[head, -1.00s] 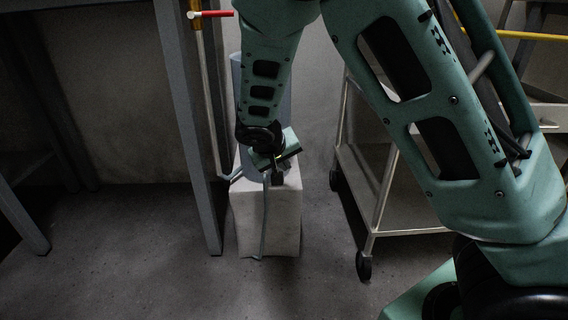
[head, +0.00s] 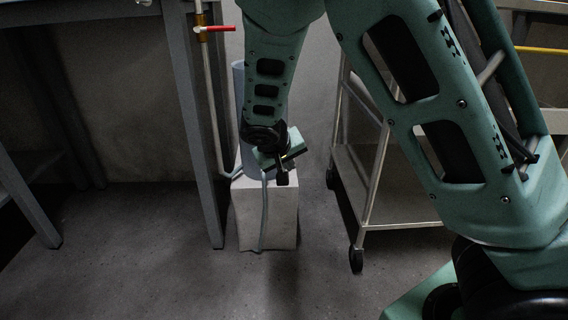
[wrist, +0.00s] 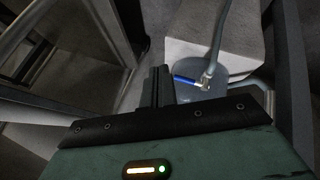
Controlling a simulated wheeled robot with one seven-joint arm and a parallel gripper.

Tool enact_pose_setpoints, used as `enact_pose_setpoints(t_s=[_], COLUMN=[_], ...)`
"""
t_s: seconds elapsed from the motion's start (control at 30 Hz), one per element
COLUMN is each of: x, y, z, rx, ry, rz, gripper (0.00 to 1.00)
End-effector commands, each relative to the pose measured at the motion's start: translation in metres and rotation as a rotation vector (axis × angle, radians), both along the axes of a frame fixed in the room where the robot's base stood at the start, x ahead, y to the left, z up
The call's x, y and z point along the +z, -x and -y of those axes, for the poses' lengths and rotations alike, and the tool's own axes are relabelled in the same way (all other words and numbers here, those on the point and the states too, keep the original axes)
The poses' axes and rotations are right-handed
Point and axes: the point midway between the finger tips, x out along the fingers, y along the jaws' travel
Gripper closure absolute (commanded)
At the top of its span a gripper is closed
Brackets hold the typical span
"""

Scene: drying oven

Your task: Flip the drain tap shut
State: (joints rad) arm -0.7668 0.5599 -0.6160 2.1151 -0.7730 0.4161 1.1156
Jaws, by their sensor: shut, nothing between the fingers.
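The drain tap shows in the wrist view as a blue lever (wrist: 185,79) on a small metal valve, low on a grey vessel (wrist: 238,68). The lever points left, toward my fingers. In the head view the grey vessel (head: 238,85) stands on a pale block, mostly behind my arm, and the drain tap is hidden. My gripper (wrist: 162,86) is shut and empty. Its fingertips are close to the lever's left end in the wrist view; I cannot tell whether they touch. In the head view my gripper (head: 284,170) is over the block's top.
A grey hose (head: 264,215) hangs down the front of the pale block (head: 280,220). A red-handled tap (head: 218,29) sits on a pipe beside the grey table leg (head: 190,120). A wheeled trolley (head: 400,208) stands to the right. Floor in front is clear.

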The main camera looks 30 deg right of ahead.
Motion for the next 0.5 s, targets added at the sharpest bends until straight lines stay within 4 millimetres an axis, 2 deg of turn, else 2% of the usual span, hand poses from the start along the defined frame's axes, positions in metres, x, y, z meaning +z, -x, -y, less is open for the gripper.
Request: enact_pose_setpoints(t_s=[0.03,0.23,0.5], x=[0.011,0.035,0.045], y=[0.005,0.023,0.033], z=[0.001,0.004,0.007], rx=[0.000,0.002,0.000], ry=[-0.001,-0.002,-0.001], rz=[0.000,0.001,0.000], gripper=[1.00,1.00,1.00])
